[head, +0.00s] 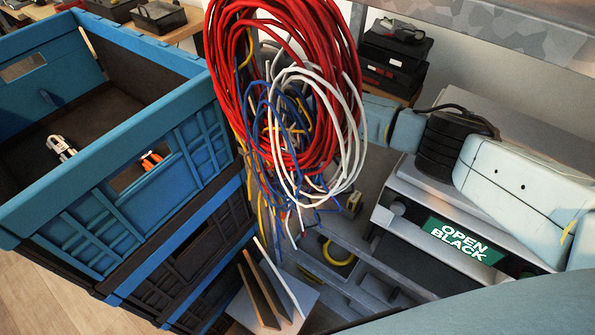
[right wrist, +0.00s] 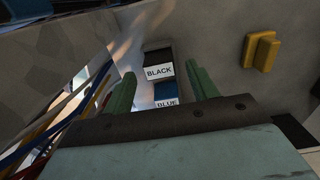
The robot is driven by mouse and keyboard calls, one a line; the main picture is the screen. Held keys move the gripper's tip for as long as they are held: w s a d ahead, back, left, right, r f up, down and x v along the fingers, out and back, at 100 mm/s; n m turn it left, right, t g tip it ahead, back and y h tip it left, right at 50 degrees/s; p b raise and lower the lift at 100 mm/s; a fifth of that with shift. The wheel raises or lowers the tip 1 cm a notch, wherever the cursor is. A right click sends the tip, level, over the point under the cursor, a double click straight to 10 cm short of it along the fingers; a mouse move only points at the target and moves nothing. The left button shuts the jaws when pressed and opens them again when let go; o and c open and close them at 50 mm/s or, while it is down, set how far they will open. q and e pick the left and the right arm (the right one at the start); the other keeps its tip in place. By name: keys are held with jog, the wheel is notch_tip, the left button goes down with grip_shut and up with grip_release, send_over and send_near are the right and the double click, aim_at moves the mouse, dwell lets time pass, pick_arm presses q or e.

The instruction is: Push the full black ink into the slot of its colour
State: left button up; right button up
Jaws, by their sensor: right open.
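In the right wrist view a black block labelled BLACK (right wrist: 159,65) sits beyond my fingers, with a blue block labelled BLUE (right wrist: 167,92) just below it. I cannot tell whether either one is loose or seated in a slot. My right gripper (right wrist: 162,72) is open, its two green fingers apart on either side of the labels, with nothing visibly held. In the head view the grey machine (head: 405,215) at right has a green display reading OPEN BLACK (head: 462,240). My right gripper is hidden in the head view. My left gripper is not seen.
Red, white and blue wire coils (head: 300,100) hang in the middle. Stacked blue crates (head: 130,200) stand at left, the top one holding a few tools. A yellow knob (right wrist: 262,51) sticks out right of my fingers. Black cases (head: 393,55) are stacked behind.

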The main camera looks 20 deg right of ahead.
jog(key=shift+f, duration=0.1)
jog(key=shift+c, duration=0.2)
grip_shut()
dwell(0.4)
